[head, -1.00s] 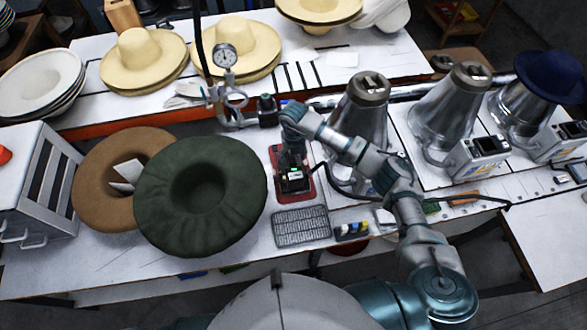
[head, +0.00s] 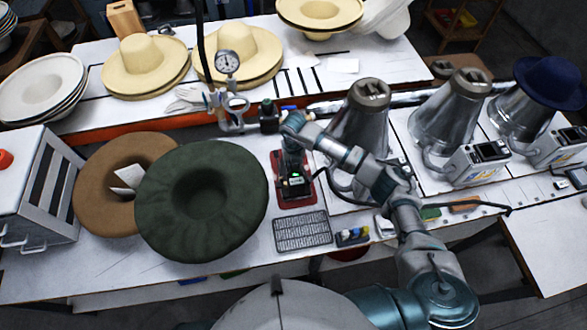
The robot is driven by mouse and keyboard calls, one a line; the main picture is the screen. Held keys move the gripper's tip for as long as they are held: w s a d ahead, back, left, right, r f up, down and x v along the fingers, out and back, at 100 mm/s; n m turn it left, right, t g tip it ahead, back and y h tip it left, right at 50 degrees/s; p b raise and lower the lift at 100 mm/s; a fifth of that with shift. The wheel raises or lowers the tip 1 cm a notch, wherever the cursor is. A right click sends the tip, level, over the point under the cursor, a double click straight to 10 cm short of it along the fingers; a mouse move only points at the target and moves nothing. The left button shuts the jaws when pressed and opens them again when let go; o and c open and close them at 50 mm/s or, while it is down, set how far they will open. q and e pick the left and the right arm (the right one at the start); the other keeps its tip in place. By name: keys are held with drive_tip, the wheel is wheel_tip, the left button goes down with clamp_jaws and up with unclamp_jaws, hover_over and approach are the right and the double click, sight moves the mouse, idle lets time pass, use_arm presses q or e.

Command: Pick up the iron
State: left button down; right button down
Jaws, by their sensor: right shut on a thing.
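The iron (head: 295,187) is a dark, small shape with a green light on it, over a red pad (head: 281,203) on the white table. My right gripper (head: 293,171) points down onto the top of the iron and is shut on it. The gripper and wrist hide part of the iron, and I cannot tell whether its base touches the pad. My left gripper is not in view.
A dark green hat (head: 245,185) and a brown hat (head: 90,190) lie left of the iron. A grey grid mat (head: 302,231) lies in front. A pressure gauge (head: 228,62) stands behind. Metal cones (head: 362,122) stand to the right.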

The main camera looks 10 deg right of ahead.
drive_tip(key=shift+w+r, duration=0.15)
drive_tip(key=shift+r, duration=0.1)
